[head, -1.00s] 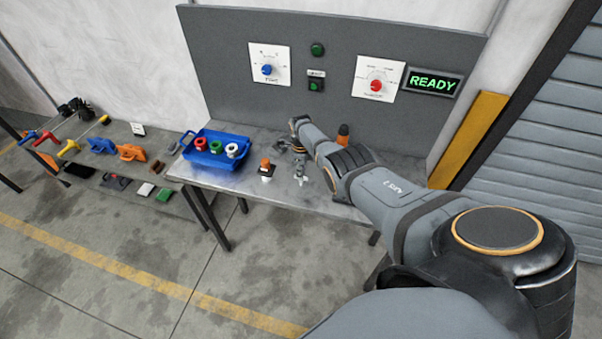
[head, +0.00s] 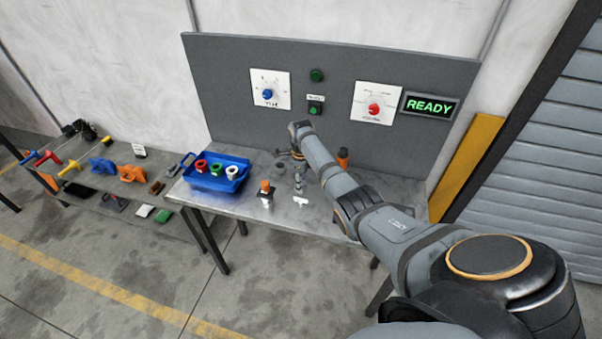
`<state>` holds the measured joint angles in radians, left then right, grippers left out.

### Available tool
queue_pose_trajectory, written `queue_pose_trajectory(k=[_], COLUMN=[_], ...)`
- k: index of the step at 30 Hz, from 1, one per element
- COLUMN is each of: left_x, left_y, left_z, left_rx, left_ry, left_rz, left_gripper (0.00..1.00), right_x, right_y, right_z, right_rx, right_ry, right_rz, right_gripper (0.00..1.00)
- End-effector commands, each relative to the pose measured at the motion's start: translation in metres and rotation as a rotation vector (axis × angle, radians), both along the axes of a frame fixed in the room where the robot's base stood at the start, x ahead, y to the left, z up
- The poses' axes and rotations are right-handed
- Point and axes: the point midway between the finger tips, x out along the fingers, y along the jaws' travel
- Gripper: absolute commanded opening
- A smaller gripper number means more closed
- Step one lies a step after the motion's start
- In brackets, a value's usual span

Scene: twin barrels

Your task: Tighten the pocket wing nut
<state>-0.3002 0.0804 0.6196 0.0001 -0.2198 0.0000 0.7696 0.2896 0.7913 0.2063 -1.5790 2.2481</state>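My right arm reaches in from the right over the grey workbench (head: 320,221). Its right gripper (head: 290,154) hangs at the far end of the arm, near the back of the bench. It is small and dark here, and its fingers cannot be made out. A small grey fitting (head: 298,181) stands on the bench just in front of it, with a pale piece at its foot. I cannot make out the wing nut for certain. An orange-topped piece (head: 265,187) stands to the left of the fitting. My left gripper is not in view.
A blue bin (head: 214,184) with red, green and white rings stands at the bench's left. A grey panel (head: 215,75) with dials and a READY display (head: 429,105) rises behind. A lower tool table (head: 90,190) stands left.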

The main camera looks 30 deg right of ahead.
Motion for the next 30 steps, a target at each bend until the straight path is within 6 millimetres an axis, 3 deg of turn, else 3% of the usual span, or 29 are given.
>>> queue_pose_trajectory(k=[3, 10, 26, 30], left_x=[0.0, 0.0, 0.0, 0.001], left_y=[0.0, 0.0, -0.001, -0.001], left_z=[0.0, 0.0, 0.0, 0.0], left_rx=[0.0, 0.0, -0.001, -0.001], left_ry=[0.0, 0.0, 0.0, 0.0], left_rz=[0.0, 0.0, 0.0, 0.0], left_gripper=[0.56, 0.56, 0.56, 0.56], right_x=[0.001, 0.0, 0.001, -0.009], right_y=[0.0, -0.001, 0.0, 0.007], right_z=[0.028, 0.054, 0.056, 0.04], right_rx=[-0.002, -0.001, -0.001, -0.02], right_ry=[-0.005, -0.002, -0.002, -0.007], right_rz=[0.0, -0.001, 0.0, 0.126], right_gripper=[0.3, 0.3, 0.3, 0.3])
